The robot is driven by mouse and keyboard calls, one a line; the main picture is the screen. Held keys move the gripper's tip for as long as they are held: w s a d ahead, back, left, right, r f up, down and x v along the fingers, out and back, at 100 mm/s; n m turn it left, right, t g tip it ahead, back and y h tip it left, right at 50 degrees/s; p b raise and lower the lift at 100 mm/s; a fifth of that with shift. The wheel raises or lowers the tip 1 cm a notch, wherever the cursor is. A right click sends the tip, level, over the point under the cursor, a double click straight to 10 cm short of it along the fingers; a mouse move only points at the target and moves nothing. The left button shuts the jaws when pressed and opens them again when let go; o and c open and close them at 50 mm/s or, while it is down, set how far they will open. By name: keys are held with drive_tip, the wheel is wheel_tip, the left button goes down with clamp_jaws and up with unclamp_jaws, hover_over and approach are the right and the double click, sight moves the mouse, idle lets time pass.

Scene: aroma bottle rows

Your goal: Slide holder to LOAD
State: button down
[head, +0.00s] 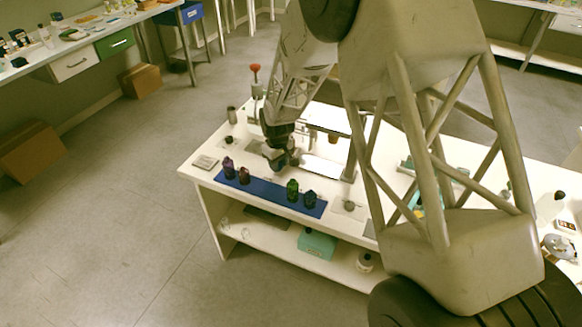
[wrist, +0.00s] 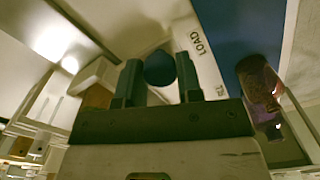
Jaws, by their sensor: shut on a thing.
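My gripper (head: 279,163) is low over the white bench, just behind the blue mat. In the wrist view its two fingers (wrist: 160,82) stand on either side of a round dark blue knob (wrist: 160,67) and are closed on it. The knob seems to belong to the sliding holder; the holder's body is mostly hidden by the gripper. The printed word LOAD (wrist: 200,46) shows on a white strip just right of the knob, with a second label partly hidden nearer the gripper.
The blue mat (head: 269,194) lies along the bench front. A red-topped device (head: 255,72) stands behind my gripper. A bottle (wrist: 259,85) is close right in the wrist view.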

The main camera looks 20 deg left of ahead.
drive_tip(key=shift+a, duration=1.15)
drive_tip(key=c, duration=0.8)
unclamp_jaws()
drive_tip(key=shift+r, duration=3.9)
